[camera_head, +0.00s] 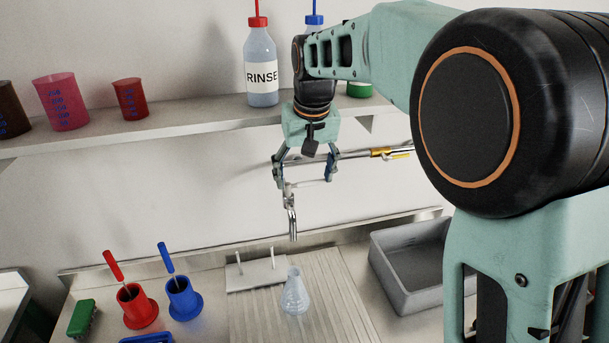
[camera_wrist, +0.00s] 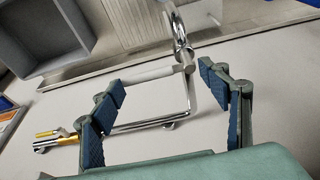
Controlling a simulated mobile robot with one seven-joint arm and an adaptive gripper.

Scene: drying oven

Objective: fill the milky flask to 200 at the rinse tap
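A translucent, whitish conical flask (camera_head: 294,294) stands upright on the ribbed drainboard, just below the end of the chrome tap spout (camera_head: 292,222). Its fill level cannot be made out. The tap's pipe runs along the wall to a brass-coloured valve with a yellow lever (camera_head: 398,156); the lever also shows in the wrist view (camera_wrist: 48,134). My gripper (camera_head: 306,168) is open, pointing down at the tap pipe, above the flask. In the wrist view my gripper's fingers (camera_wrist: 162,82) are spread, with tap piping seen between them and nothing held.
A grey basin (camera_head: 385,262) lies right of the drainboard (camera_head: 345,300). Red (camera_head: 138,308) and blue (camera_head: 183,300) pots with tools stand left, near a green brush (camera_head: 82,318). A small peg stand (camera_head: 256,274) is behind the flask. The shelf above holds a RINSE bottle (camera_head: 262,75) and coloured beakers (camera_head: 62,103).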

